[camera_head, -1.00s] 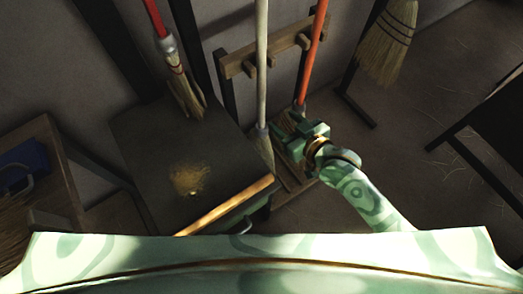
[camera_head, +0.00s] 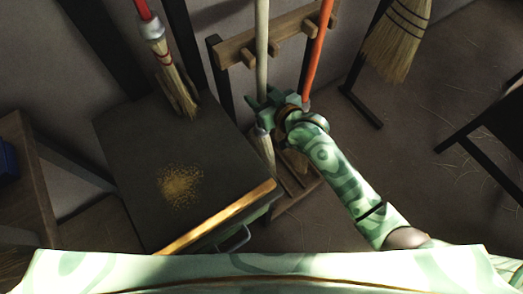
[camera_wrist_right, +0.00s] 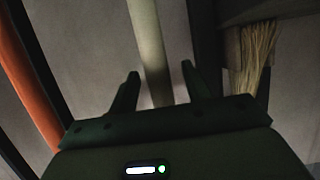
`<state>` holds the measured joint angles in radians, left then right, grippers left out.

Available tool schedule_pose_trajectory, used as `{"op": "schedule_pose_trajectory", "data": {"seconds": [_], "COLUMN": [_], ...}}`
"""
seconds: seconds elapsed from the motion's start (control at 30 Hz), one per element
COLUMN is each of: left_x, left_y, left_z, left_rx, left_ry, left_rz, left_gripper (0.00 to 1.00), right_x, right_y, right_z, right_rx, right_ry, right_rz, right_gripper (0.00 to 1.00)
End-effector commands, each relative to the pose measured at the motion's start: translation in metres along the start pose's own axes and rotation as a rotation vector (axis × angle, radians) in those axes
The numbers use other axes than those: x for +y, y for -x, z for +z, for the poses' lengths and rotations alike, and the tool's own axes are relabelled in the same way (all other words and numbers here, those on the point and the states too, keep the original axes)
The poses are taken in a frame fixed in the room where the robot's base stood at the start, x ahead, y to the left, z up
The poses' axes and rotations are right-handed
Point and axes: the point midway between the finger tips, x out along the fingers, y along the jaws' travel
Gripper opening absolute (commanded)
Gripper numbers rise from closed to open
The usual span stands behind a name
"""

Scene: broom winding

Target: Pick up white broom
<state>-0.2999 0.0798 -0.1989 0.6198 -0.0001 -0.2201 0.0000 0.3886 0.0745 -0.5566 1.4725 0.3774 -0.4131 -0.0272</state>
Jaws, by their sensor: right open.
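The white broom (camera_head: 262,50) stands upright in the wooden rack, its pale handle rising past the top of the head view and its bristles (camera_head: 266,152) low down. My right gripper (camera_head: 262,103) is at the lower part of the handle. In the right wrist view, the right gripper (camera_wrist_right: 158,82) is open, with the white handle (camera_wrist_right: 149,45) upright between or just beyond its two fingers. I cannot tell whether a finger touches it. My left gripper is not in view.
An orange-handled broom (camera_head: 317,55) stands right of the white one in the rack (camera_head: 240,45). A red-handled broom (camera_head: 158,40) is at left, by a dark-topped cabinet (camera_head: 130,160). Another straw broom (camera_head: 398,40) hangs at right.

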Motion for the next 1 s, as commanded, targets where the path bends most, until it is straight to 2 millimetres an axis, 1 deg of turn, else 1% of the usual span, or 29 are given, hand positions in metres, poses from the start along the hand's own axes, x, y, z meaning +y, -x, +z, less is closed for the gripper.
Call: {"op": "schedule_pose_trajectory", "data": {"seconds": [0.07,0.17,0.2,0.23,0.27,1.0], "left_x": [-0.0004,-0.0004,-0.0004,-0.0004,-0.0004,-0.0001], "left_y": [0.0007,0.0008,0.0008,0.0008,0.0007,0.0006], "left_z": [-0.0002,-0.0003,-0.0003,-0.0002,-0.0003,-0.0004], "left_rx": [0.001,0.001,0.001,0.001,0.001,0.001], "left_ry": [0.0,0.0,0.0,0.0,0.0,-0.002], "left_rz": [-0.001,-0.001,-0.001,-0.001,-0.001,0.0], "left_gripper": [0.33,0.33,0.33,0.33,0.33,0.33], "right_x": [0.0002,0.0002,0.0002,0.0002,0.0003,0.0003], "right_y": [0.0006,0.0007,0.0008,0.0008,0.0008,0.0009], "right_z": [-0.0011,-0.001,-0.0009,-0.0009,-0.0008,0.0002], "right_rx": [0.001,0.001,0.001,0.001,0.001,-0.001], "right_ry": [0.0,0.0,0.0,0.0,0.0,0.0], "right_rz": [0.0,0.0,0.0,0.0,0.001,0.001], "right_gripper": [0.49,0.24,0.13,0.04,0.0,0.0]}}
